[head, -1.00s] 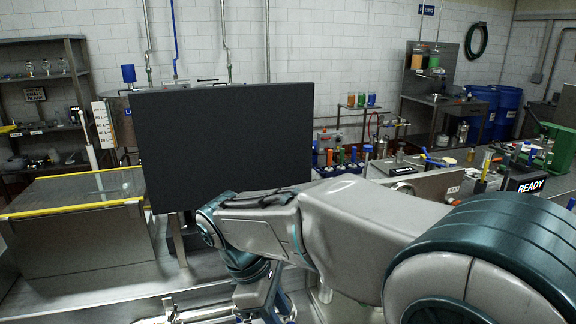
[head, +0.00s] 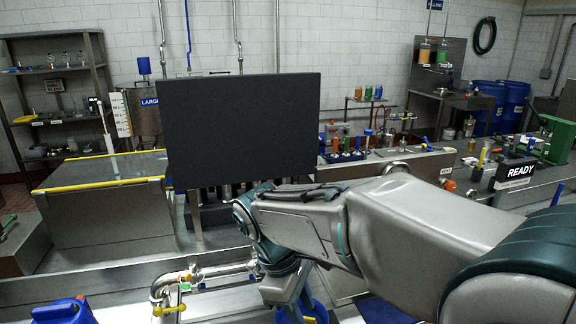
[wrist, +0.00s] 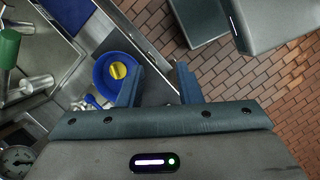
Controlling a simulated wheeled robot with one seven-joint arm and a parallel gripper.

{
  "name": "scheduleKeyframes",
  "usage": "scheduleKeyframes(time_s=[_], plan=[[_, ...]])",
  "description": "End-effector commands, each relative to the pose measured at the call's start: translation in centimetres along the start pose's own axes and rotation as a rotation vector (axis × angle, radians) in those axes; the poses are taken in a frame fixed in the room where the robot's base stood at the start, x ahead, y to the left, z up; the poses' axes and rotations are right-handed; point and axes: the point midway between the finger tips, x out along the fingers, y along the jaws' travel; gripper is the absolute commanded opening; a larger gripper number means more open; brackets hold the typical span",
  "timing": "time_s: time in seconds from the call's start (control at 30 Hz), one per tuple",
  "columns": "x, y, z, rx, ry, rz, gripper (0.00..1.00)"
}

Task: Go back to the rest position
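My gripper shows in the wrist view (wrist: 160,88) with its two blue fingers apart and nothing between them. It points down over the edge between a metal work surface and the brick floor. In the head view my arm reaches in from the right, bent downward, and the gripper end is mostly hidden behind the wrist near the bench. A blue round bowl (wrist: 112,75) with a yellow piece in it lies beside the left finger in the wrist view.
A dark panel (head: 240,128) stands behind my arm. A pipe with a yellow-handled valve (head: 168,308) runs along the bench at front, with a blue container (head: 62,311) to its left. A READY sign (head: 517,171) stands at right. Brick floor (wrist: 275,95) is clear.

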Motion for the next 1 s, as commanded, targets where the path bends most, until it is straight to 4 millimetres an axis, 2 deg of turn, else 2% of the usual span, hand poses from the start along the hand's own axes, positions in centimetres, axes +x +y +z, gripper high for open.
scheduleKeyframes(time_s=[0.37, 0.6, 0.8, 1.0], plan=[[1.8, 0.2, 6.0, 0.436, 0.177, -0.017, 0.32], [4.3, -0.9, 11.2, 0.922, 0.373, -0.047, 0.32], [5.5, -1.6, 12.9, 1.151, 0.47, -0.065, 0.32], [5.7, -1.7, 13.2, 1.193, 0.488, -0.069, 0.32]])
